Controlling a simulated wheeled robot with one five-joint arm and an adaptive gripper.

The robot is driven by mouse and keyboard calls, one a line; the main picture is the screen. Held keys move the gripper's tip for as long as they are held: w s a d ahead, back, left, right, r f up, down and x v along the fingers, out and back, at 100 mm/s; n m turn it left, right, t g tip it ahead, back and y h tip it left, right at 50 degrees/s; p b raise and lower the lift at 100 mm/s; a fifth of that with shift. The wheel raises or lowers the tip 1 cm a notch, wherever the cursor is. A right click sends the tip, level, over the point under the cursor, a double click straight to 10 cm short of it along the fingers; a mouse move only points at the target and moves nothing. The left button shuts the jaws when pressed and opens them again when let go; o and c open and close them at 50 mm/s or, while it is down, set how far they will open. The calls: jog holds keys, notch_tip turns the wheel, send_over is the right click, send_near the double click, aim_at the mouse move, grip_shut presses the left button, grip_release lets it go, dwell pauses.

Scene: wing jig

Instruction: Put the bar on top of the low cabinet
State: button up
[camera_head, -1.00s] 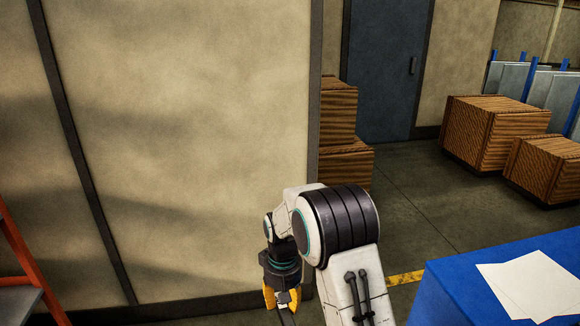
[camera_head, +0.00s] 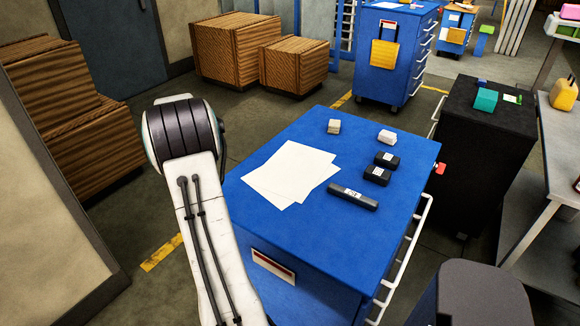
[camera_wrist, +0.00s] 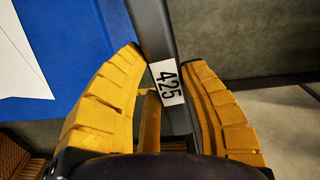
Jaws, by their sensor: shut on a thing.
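In the wrist view, my gripper (camera_wrist: 165,62) has its yellow ribbed fingers closed on a dark grey bar (camera_wrist: 152,28) with a white label reading 425. The bar runs from the top edge down between the fingers; its far end is out of frame. Blue cabinet top and white paper show to the left of it. In the head view, my gripper and the held bar are not visible. A low blue cabinet (camera_head: 300,228) stands to the right of my arm. A lower black cabinet (camera_head: 486,140) stands behind it to the right. I cannot tell which cabinet is meant.
On the blue top lie white papers (camera_head: 290,172), another dark labelled bar (camera_head: 353,198), two black blocks and two pale stacks. Bare blue top lies near the front. A teal block (camera_head: 486,100) sits on the black cabinet. Wooden crates (camera_head: 240,50) and a wall panel stand left.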

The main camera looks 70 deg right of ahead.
jog(key=s+d+r+m+b, duration=0.1)
jog(key=s+d, duration=0.5)
jog(key=s, duration=0.4)
jog(key=s+d+r, duration=0.1)
jog(key=s+d, duration=0.5)
jog(key=s, duration=0.5)
jog(key=s+r, duration=0.1)
jog(key=s, duration=2)
jog(key=p, duration=0.3)
send_over(339, 218)
jog(key=shift+m, duration=0.3)
jog(key=f, duration=0.5)
jog(key=shift+s+a+f, duration=0.3)
jog(key=shift+s+f, duration=0.05)
jog(key=shift+f, duration=0.05)
jog(key=shift+w+d+f, duration=0.3)
jog(key=shift+w+f, duration=0.1)
jog(key=f+p, duration=0.1)
jog(key=p, duration=0.1)
jog(key=shift+f+p, duration=0.2)
jog(key=shift+p, duration=0.2)
jog(key=shift+f, duration=1.4)
jog(key=o, duration=1.2)
